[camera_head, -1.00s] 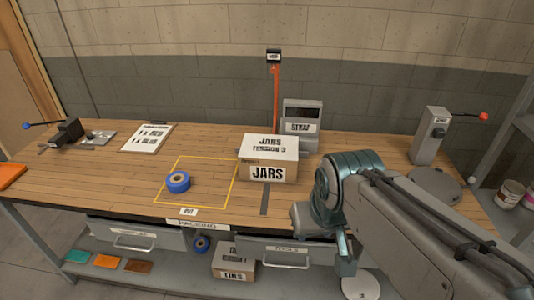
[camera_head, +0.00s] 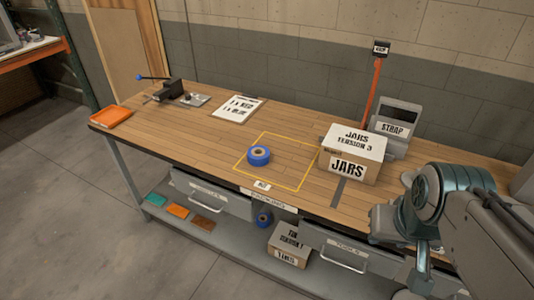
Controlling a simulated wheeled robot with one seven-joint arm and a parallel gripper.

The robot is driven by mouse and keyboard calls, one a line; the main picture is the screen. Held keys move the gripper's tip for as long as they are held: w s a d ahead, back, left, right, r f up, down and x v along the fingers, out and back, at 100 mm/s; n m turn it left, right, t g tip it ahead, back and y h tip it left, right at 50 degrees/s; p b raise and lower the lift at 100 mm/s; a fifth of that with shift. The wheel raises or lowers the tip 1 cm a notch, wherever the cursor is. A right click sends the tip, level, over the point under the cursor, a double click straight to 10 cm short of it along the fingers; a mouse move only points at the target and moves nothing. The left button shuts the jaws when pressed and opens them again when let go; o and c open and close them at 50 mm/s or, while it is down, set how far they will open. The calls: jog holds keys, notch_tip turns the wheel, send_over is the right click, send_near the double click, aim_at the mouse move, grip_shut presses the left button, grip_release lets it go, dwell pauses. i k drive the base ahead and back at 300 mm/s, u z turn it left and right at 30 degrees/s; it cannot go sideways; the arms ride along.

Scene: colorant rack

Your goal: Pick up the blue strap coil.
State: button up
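A blue strap coil (camera_head: 258,156) with a tan centre sits on the wooden workbench (camera_head: 210,140), inside a yellow outlined rectangle, near its left side. My arm reaches in from the lower right, well to the right of the coil on the bench. My gripper (camera_head: 420,280) is at the lower right, in front of the bench edge; its fingers are too unclear to tell their state.
A box labelled JARS (camera_head: 353,153) stands right of the yellow outline, before a grey STRAP unit (camera_head: 396,127). A clipboard (camera_head: 237,109), a vise (camera_head: 172,90) and an orange tray (camera_head: 110,117) lie to the left. Drawers (camera_head: 213,192) hang under the bench top. Floor is clear at left.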

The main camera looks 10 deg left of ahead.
aim_at(258, 156)
jog(key=z, duration=0.05)
jog(key=k, duration=0.5)
jog(key=z, duration=0.5)
jog(key=i, duration=0.5)
jog(key=u, duration=2.6)
jog(key=i, duration=0.95)
